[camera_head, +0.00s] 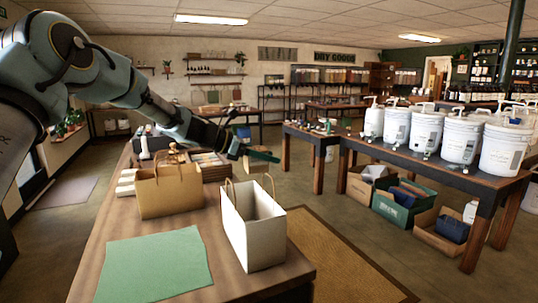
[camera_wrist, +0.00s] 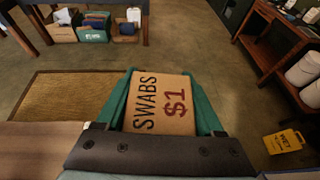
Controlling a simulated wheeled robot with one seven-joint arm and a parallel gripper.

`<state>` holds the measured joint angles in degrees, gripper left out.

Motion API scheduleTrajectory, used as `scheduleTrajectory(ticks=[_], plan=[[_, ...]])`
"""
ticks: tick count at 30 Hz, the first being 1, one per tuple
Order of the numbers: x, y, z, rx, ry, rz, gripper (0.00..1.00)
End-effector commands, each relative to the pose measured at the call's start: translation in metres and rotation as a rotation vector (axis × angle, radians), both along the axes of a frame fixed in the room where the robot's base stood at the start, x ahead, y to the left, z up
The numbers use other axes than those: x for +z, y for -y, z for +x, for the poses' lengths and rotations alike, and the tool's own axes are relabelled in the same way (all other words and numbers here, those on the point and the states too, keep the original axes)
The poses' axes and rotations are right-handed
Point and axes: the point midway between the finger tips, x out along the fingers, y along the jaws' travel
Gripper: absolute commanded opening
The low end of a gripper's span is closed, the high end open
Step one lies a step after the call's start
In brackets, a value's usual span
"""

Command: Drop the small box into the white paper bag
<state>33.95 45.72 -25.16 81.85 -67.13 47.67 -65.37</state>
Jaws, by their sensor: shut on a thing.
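The small box (camera_wrist: 160,104) is tan cardboard, marked "SWABS $1", and sits between the green fingers of my gripper (camera_head: 262,155). My gripper is shut on it and holds it in the air, over the floor past the table's right edge in the wrist view. The white paper bag (camera_head: 240,235) stands upright and open-topped, with handles, near the front right of the wooden table. In the head view my gripper appears above and beyond the bag, apart from it. The bag is not visible in the wrist view.
A brown paper bag (camera_head: 170,191) stands left of the white one. A green cloth (camera_head: 155,263) lies flat in front. A long table with white pump buckets (camera_head: 461,139) stands at the right, with crates below. A brown mat (camera_head: 340,260) lies on the floor.

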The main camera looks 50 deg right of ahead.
Motion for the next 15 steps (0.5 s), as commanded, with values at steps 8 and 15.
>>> scheduleTrajectory(ticks=[8,15], plan=[[-0.037,0.0,0.0,-0.001,0.0,0.0,0.14],[-0.045,0.0,0.0,0.0,0.0,-0.001,0.14]])
